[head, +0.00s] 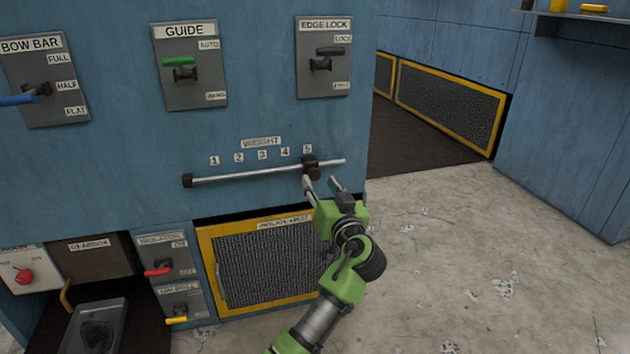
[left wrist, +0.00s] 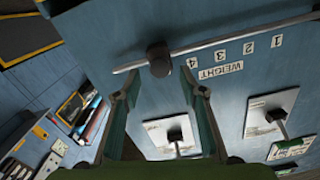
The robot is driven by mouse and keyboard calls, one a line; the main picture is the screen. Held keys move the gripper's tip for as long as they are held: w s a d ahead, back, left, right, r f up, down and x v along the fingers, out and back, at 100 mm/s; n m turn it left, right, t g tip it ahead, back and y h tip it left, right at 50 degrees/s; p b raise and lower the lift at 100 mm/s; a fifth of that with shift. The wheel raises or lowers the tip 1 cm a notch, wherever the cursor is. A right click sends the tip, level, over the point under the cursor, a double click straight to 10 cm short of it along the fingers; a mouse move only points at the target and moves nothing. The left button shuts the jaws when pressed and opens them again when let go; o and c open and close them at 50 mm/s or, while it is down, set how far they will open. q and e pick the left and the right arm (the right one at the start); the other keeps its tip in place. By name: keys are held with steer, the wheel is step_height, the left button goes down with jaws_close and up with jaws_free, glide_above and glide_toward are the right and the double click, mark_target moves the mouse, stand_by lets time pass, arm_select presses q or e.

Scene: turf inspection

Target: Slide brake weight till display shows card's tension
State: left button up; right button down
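The brake weight (head: 311,167) is a small dark block on a thin silver rod (head: 245,173) on the blue machine front. It sits just below the 5 of the WEIGHT scale (head: 261,142), near the rod's right end. My left gripper (head: 322,183) is green with grey fingers, open and just below and right of the weight. In the left wrist view the weight (left wrist: 158,58) lies just beyond the spread fingers (left wrist: 160,92), with nothing between them. I cannot tell whether a finger touches it. My right gripper, the display and the card are not in view.
Levers for BOW BAR (head: 45,90), GUIDE (head: 188,68) and EDGE LOCK (head: 323,60) are above the rod. A yellow-framed mesh panel (head: 208,265) is below it. Red and yellow switch levers are at lower left. Concrete floor (head: 470,270) at right is free.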

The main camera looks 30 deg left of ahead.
mark_target(315, 177)
arm_select(q)
steer(key=shift+b+x, duration=0.65)
steer(key=shift+x, duration=2.1)
jaws_close()
